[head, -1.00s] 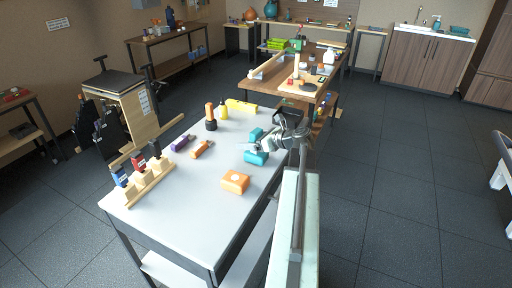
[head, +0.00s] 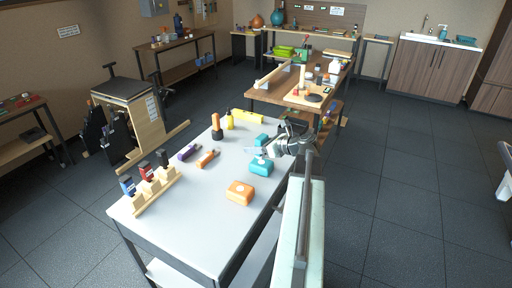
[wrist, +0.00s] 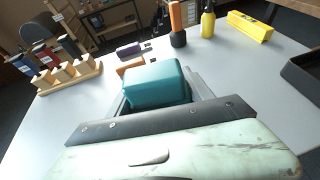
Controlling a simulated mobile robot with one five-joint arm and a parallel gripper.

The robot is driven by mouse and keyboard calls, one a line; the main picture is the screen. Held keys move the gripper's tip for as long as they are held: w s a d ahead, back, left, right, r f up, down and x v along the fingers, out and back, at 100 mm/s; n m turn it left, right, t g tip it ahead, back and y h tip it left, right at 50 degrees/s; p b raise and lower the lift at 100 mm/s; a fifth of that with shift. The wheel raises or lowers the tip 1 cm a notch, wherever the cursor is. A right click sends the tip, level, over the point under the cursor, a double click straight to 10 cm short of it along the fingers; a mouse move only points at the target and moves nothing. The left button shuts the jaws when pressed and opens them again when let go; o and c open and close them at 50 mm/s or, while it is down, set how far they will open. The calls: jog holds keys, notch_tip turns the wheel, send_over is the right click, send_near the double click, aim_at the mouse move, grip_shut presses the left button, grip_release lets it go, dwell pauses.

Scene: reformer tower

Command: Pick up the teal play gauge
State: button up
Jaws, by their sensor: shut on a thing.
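The teal play gauge (wrist: 155,84) is a rounded teal block between the jaws in the wrist view. My gripper (wrist: 160,100) is shut on it. In the head view, a small teal block (head: 262,139) shows just beyond my gripper (head: 258,149), which partly covers it. A second, blue-teal block (head: 261,168) with a pale spot on top sits on the table on the near side of the gripper. Whether the held block is clear of the table is hard to tell.
An orange block (head: 240,192) stands on the white table (head: 190,220) near its front right edge. Purple (head: 187,152) and orange (head: 208,158) tools lie left.

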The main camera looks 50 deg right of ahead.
jog(key=s+d+r, duration=0.1)
jog(key=s+d, duration=0.1)
jog(key=s, duration=0.5)
jog(key=s+d+r+p, duration=0.1)
jog(key=s+d, duration=0.1)
jog(key=s, duration=0.6)
jog(key=shift+s+d, duration=0.2)
jog(key=shift+d, duration=0.05)
jog(key=shift+a+r, duration=0.1)
